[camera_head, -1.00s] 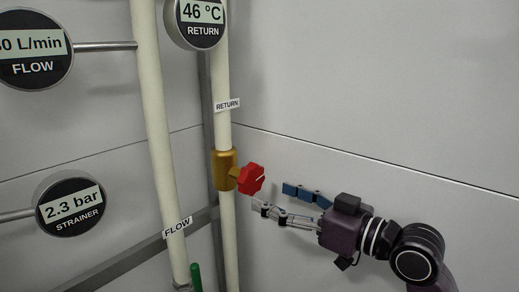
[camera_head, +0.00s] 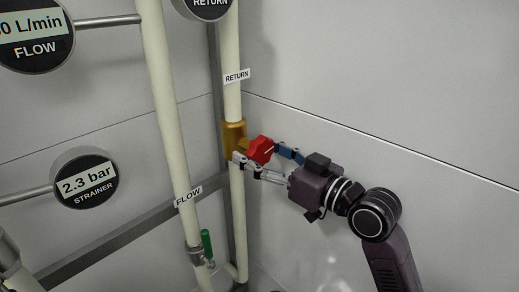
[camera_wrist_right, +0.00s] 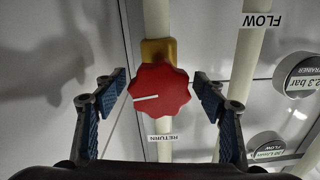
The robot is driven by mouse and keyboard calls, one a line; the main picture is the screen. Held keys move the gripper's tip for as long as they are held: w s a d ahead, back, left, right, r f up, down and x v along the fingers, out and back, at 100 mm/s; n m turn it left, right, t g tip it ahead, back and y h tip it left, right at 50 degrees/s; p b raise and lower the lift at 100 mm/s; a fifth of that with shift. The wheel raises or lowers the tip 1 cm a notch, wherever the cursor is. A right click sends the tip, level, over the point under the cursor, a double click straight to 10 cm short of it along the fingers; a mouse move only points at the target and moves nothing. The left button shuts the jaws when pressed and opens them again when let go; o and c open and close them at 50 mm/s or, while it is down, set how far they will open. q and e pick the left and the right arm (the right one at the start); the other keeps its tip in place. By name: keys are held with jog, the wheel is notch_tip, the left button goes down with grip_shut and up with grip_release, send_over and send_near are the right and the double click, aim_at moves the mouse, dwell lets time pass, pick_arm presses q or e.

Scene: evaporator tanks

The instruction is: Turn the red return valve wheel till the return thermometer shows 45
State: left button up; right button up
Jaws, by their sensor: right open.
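The red return valve wheel (camera_head: 261,150) sits on a brass valve body (camera_head: 234,138) on the cream return pipe. My right gripper (camera_head: 259,154) is open, with its fingers on either side of the wheel. In the right wrist view the wheel (camera_wrist_right: 160,90) lies between the two blue-padded fingertips, with a narrow gap on each side. A white line on the wheel points left there. The return thermometer (camera_head: 208,4) is cut off by the top edge of the head view, so its number is hidden.
The flow pipe (camera_head: 167,105) runs left of the return pipe, with a green-handled valve (camera_head: 207,244) low on it. A flow gauge (camera_head: 35,35) and a strainer gauge reading 2.3 bar (camera_head: 84,178) stand at left. The wall at right is bare.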

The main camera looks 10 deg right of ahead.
jog(key=c, duration=1.2)
jog(key=shift+n+b, duration=0.4)
jog(key=shift+n, duration=0.4)
jog(key=o, duration=1.2)
jog(key=v, duration=1.2)
